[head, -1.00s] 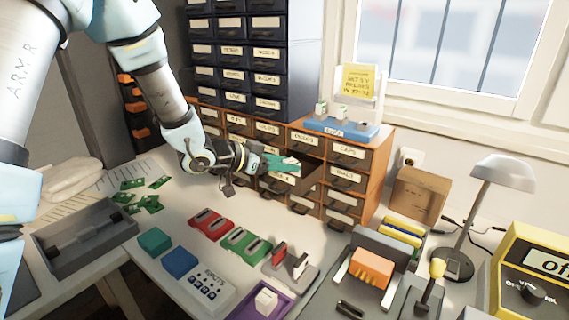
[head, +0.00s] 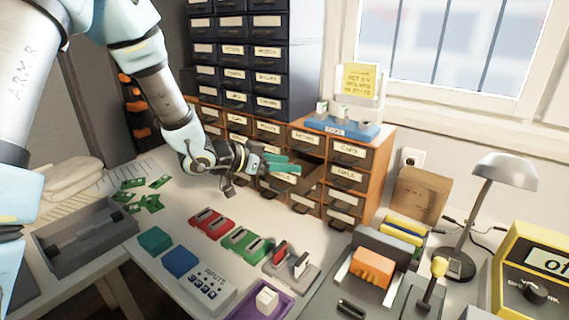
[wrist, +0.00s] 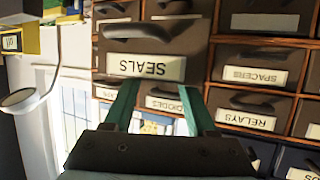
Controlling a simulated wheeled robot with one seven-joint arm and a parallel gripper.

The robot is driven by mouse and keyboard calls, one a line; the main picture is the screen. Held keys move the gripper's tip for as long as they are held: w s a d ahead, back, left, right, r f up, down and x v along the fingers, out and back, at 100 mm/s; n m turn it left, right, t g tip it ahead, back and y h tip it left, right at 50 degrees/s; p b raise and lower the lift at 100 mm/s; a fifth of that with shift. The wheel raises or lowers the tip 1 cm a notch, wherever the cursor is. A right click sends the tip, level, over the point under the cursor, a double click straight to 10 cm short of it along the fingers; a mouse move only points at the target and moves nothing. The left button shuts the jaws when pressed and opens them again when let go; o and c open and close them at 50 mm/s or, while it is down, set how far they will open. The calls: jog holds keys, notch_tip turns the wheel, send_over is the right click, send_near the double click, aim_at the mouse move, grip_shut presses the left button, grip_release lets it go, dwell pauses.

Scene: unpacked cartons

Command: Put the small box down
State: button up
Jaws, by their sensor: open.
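My gripper (head: 284,164) is open, with teal fingers reaching toward the front of the brown drawer cabinet (head: 378,172). The fingers also show in the wrist view (wrist: 160,112), spread apart, and I see no box held between them. A drawer labelled SEALS (wrist: 150,45) appears upside down and close, just beyond the fingertips. I cannot tell for sure which thing is the small box. A small white block (head: 267,300) sits in a purple tray (head: 245,313), and small white boxes (head: 342,112) stand on a blue stand (head: 362,130) on the cabinet.
A dark opening (head: 313,172) shows in the cabinet beside my gripper. Red (head: 211,222) and green (head: 246,243) units lie on the table in front. A brown carton (head: 420,194) and a grey lamp (head: 500,172) stand to the right. Green boards (head: 145,200) lie at left.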

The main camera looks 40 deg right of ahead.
jog(key=shift+s+a+f, duration=0.2)
jog(key=shift+s+f, duration=0.15)
jog(key=shift+f, duration=0.3)
jog(key=shift+r, duration=0.25)
jog(key=shift+r+p, duration=0.55)
jog(key=shift+p, duration=0.05)
jog(key=b+v, duration=0.1)
jog(key=v, duration=1)
jog(key=shift+w+a+r+b, duration=0.25)
jog(key=shift+w+r+b, duration=0.05)
jog(key=shift+w, duration=0.05)
jog(key=w+a+f+n+t+y, duration=0.2)
jog(key=w+a+n+t+y, duration=0.4)
jog(key=w+a, duration=0.7)
jog(key=a+f+n+t+y, duration=0.2)
jog(key=a+n+y, duration=0.35)
jog(key=a, duration=0.85)
jog(key=s+a+f+n+g+y, duration=0.1)
jog(key=s+a+n+g, duration=0.3)
jog(key=s+a+n, duration=0.3)
jog(key=s+a, duration=0.3)
jog(key=s, duration=0.1)
jog(key=shift+s+a+g+y, duration=0.15)
jog(key=shift+a+g+y, duration=0.2)
jog(key=shift+a+g, duration=0.05)
